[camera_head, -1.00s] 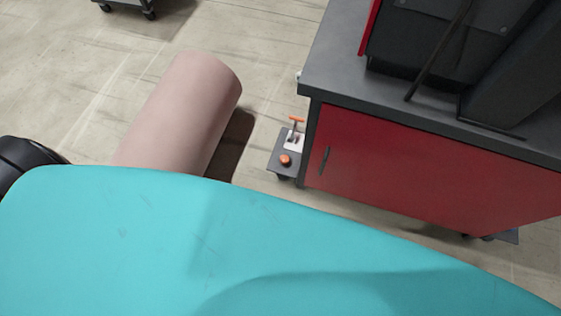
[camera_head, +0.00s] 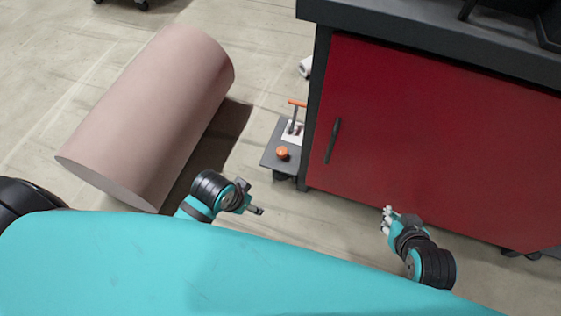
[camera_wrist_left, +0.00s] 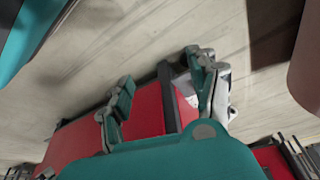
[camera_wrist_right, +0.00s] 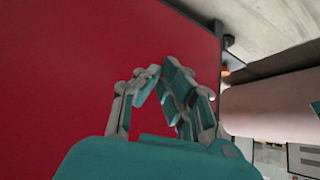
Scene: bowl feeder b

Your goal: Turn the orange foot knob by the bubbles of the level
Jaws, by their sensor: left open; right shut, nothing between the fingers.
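The orange foot knob (camera_head: 282,152) sits on a dark grey foot plate (camera_head: 272,161) at the near left corner of the red cabinet. An orange-topped lever (camera_head: 297,103) stands on a white base just behind it. My left gripper (camera_head: 256,210) is below and left of the knob in the head view, apart from it. It is open and empty in the left wrist view (camera_wrist_left: 160,75). My right gripper (camera_head: 386,212) is in front of the red door, right of the knob. It is shut and empty in the right wrist view (camera_wrist_right: 160,72). I cannot make out the level.
The red cabinet (camera_head: 430,150) with a dark top (camera_head: 420,30) and black door handle (camera_head: 332,140) fills the right. A large pinkish cylinder (camera_head: 155,110) lies on the floor at left. A small white roll (camera_head: 305,66) is by the cabinet. Floor between cylinder and foot is clear.

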